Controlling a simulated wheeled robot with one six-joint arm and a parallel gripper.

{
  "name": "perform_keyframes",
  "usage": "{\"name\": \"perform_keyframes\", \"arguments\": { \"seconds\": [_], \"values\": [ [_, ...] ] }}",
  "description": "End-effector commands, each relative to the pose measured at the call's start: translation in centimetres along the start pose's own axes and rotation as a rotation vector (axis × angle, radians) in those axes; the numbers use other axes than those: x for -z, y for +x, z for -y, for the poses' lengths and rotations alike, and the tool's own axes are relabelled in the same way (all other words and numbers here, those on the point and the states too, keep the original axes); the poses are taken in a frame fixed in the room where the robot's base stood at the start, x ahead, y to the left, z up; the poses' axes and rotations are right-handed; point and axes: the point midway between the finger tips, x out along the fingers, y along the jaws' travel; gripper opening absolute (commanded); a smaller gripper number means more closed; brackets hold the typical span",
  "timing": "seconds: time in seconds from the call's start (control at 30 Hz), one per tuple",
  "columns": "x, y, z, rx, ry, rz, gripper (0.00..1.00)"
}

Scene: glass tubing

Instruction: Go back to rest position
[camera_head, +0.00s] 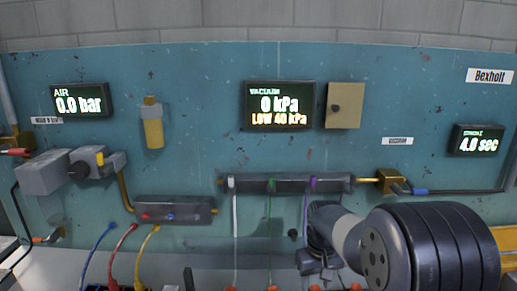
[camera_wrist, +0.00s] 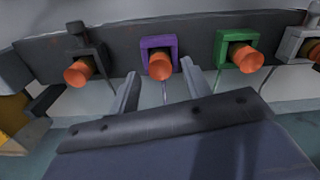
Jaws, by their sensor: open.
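My gripper (camera_wrist: 160,82) is open in the wrist view, with its two grey fingers apart and nothing between them. Its fingertips point toward a dark bar (camera_wrist: 200,28) that carries several orange-ended fittings. The orange end in the purple bracket (camera_wrist: 146,44) lies just beyond the gap between the fingers. The one in the green bracket (camera_wrist: 222,38) is to the right, and one in a dark bracket (camera_wrist: 92,40) is to the left. In the head view my arm covers the lower right, and I cannot make out the fingers clearly.
A teal panel (camera_head: 200,75) stands behind with a vacuum display (camera_head: 280,105), an air display (camera_head: 80,101) and a cycle display (camera_head: 478,140). A dark manifold (camera_head: 285,184) holds white, green and purple tubes. A smaller manifold (camera_head: 172,209) at left has blue, red and yellow tubes.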

Motion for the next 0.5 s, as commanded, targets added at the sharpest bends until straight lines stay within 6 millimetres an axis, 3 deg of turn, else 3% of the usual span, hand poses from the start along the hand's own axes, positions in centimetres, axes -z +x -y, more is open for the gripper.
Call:
{"name": "perform_keyframes", "arguments": {
  "seconds": [0.17,0.3,0.5],
  "values": [
    [-0.1,3.5,0.0,0.001,0.0,0.004,0.46],
    [0.1,1.5,0.0,-0.001,0.0,-0.004,0.46],
    [0.1,0.1,0.0,0.0,0.0,-0.002,0.46]
  ]
}}
